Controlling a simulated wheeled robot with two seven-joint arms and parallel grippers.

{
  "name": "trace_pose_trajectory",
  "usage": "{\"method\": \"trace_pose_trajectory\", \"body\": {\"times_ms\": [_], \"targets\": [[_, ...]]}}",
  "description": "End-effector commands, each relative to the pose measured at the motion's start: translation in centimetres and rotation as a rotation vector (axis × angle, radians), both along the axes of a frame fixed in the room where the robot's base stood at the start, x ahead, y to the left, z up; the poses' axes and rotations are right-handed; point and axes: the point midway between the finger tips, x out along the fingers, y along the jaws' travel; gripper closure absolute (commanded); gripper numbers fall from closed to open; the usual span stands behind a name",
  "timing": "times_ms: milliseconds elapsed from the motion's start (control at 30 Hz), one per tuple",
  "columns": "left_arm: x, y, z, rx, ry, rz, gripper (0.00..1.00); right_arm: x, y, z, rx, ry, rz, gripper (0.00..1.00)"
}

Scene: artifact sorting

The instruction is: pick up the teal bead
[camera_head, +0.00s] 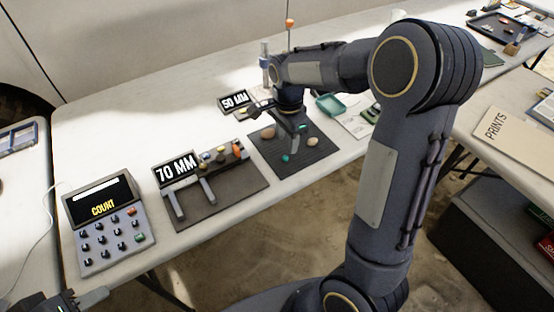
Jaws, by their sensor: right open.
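A small teal bead (286,158) lies on the dark mat (316,157), near its front middle. A second teal spot (303,128) shows close beside a finger of my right gripper; I cannot tell what it is. My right gripper (280,123) is over the back left of the mat, open, its fingers apart and pointing down. The teal bead lies in front of the nearer finger, and I cannot tell whether they touch. My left gripper (62,301) is only partly in view at the bottom left edge, far from the mat, and its fingers are not clear.
Tan round pieces (312,141) lie on the same mat. Left of it stands a "70 MM" sign (176,169) by a gauge tray (228,194) with small pieces. A "COUNT" keypad (104,223) is farther left. A "50 MM" sign (234,101) and teal tray (330,106) stand behind.

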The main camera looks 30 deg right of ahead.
Motion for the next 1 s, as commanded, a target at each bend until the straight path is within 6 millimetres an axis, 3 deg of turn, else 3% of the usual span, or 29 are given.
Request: {"method": "trace_pose_trajectory", "body": {"times_ms": [400,700,1000], "targets": [[0.0,0.0,-0.8,0.000,0.000,0.000,0.64,0.1,0.2,-5.6,0.001,0.002,0.003,0.57],[0.0,0.0,-0.8,0.000,0.000,0.000,0.64,0.1,0.2,-6.0,0.001,-0.001,0.003,0.57],[0.0,0.0,-0.8,0.000,0.000,0.000,0.64,0.1,0.2,-6.0,0.002,-0.001,0.003,0.97]]}}
